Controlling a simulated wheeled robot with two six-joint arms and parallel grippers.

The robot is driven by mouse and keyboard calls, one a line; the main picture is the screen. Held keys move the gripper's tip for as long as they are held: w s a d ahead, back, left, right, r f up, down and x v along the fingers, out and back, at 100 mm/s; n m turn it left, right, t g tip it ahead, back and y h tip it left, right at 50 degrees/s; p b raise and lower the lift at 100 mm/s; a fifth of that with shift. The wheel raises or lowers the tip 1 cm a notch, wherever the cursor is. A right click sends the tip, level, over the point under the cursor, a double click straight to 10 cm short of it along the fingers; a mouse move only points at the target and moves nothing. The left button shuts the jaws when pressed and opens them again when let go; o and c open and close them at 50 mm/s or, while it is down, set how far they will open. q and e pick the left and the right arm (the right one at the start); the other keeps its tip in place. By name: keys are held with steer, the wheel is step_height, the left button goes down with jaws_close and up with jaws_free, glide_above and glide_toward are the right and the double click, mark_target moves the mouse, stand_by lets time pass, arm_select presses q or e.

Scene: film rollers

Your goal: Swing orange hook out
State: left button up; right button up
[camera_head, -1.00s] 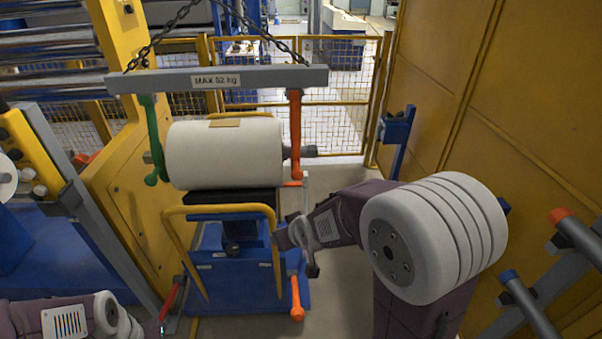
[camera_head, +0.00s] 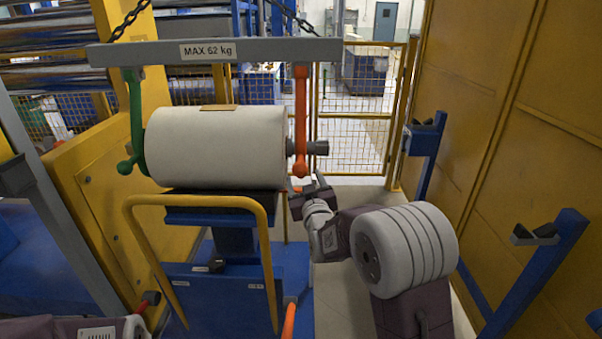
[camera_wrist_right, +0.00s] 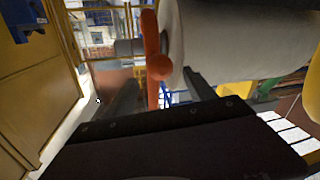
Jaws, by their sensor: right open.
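The orange hook (camera_head: 301,120) hangs straight down from the right end of the grey beam (camera_head: 215,51), beside the right end of the white roller (camera_head: 217,147). The roller's dark shaft end (camera_head: 315,148) sticks out past it. My right gripper (camera_head: 313,185) is open just below and right of the hook's ball end. In the right wrist view the orange hook (camera_wrist_right: 152,45) stands upright ahead, between the open fingers (camera_wrist_right: 160,92) in the picture; I cannot tell whether they touch it. My left arm shows at the bottom left; its gripper is out of view.
A green hook (camera_head: 136,125) hangs at the beam's left end. The roller is over a blue lift cart (camera_head: 225,285) with a yellow handle rail (camera_head: 268,250). A yellow wall (camera_head: 500,130) and blue bracket posts (camera_head: 428,155) stand on the right. A mesh fence (camera_head: 360,130) closes the back.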

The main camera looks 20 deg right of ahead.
mark_target(301, 172)
steer(key=w, duration=0.7)
steer(key=shift+d, duration=0.25)
jaws_close()
